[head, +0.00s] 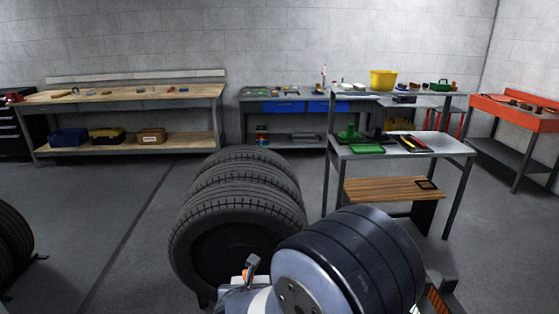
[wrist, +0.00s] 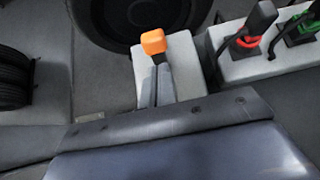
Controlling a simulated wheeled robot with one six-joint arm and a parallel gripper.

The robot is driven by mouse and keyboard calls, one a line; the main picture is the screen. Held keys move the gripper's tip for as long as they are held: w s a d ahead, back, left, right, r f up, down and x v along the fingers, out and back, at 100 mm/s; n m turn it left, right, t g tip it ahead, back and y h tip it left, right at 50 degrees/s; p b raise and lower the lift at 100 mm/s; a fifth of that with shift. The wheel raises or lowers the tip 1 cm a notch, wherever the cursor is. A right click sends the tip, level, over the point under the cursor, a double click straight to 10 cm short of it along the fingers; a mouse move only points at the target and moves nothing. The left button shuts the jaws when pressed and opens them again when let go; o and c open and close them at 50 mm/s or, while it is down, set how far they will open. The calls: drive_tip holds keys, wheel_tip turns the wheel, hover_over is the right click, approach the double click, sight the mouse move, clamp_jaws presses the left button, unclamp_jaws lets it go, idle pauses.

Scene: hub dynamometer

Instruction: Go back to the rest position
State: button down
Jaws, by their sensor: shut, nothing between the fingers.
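My gripper (wrist: 157,70) shows in the wrist view as two narrow grey fingers side by side, shut with nothing between them. They reach up from a dark bolted bar. An orange block-shaped cap (wrist: 153,42) sits just past the fingertips, in front of a light grey block; I cannot tell whether the fingers touch it. To the right are a dark handle with red (wrist: 262,22) and a green part (wrist: 300,30) on a pale housing. In the head view, a small orange piece (head: 245,275) shows at the bottom, left of a large dark cylinder that hides much there.
A row of tyres (head: 235,205) stands at the centre, close by. A wooden-top bench (head: 125,98) and an orange bench (head: 515,110) line the walls. The floor at left centre is clear.

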drive_tip(key=shift+s+f+t+b, duration=0.35)
drive_tip(key=shift+f+b, duration=0.2)
drive_tip(key=shift+b, duration=0.75)
drive_tip(key=shift+r, duration=0.1)
